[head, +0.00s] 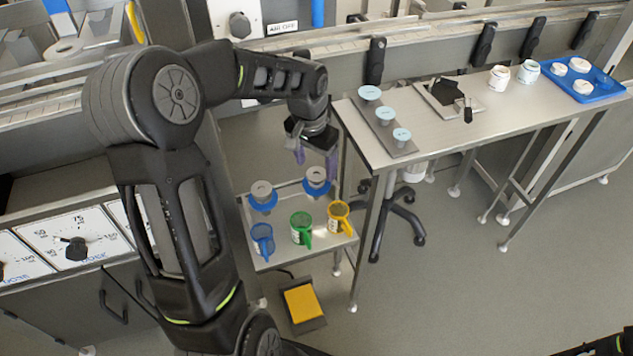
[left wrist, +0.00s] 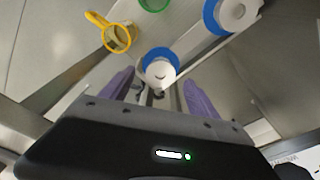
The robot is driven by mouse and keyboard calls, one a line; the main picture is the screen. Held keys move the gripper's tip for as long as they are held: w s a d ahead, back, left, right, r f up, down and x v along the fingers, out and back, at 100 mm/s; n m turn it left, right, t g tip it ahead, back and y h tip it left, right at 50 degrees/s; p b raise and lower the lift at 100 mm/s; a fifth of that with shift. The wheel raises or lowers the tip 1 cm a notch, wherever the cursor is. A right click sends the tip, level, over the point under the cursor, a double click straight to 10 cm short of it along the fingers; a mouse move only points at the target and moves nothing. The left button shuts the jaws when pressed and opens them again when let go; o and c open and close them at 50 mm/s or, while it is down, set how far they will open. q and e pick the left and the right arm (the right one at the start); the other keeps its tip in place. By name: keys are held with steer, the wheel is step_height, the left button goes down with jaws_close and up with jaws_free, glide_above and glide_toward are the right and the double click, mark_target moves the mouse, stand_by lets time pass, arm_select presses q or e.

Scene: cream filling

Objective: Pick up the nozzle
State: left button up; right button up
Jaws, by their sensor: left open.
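Two grey pieces with blue flanges, which look like the nozzles, stand on a small metal cart (head: 283,261). The right nozzle (head: 317,178) is at the back right and the left nozzle (head: 262,194) at the back left. My left gripper (head: 313,160) points down with its purple fingers open and empty, just above the right nozzle. In the left wrist view one nozzle (left wrist: 160,68) shows between the open fingers, seemingly beyond their tips. The other nozzle (left wrist: 235,13) is at the top right there.
Blue (head: 262,240), green (head: 301,229) and yellow (head: 339,217) handled cups stand at the cart's front. A steel table (head: 450,132) beside the cart holds a tray of light-blue-topped pieces, white jars and a blue tray (head: 603,92). A yellow pedal (head: 302,304) lies on the floor.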

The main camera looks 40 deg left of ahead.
mark_target(317, 174)
arm_select(q)
steer(key=f, duration=0.3)
steer(key=shift+w+f, duration=0.1)
steer(key=shift+w, duration=0.15)
jaws_close()
stand_by(0.9)
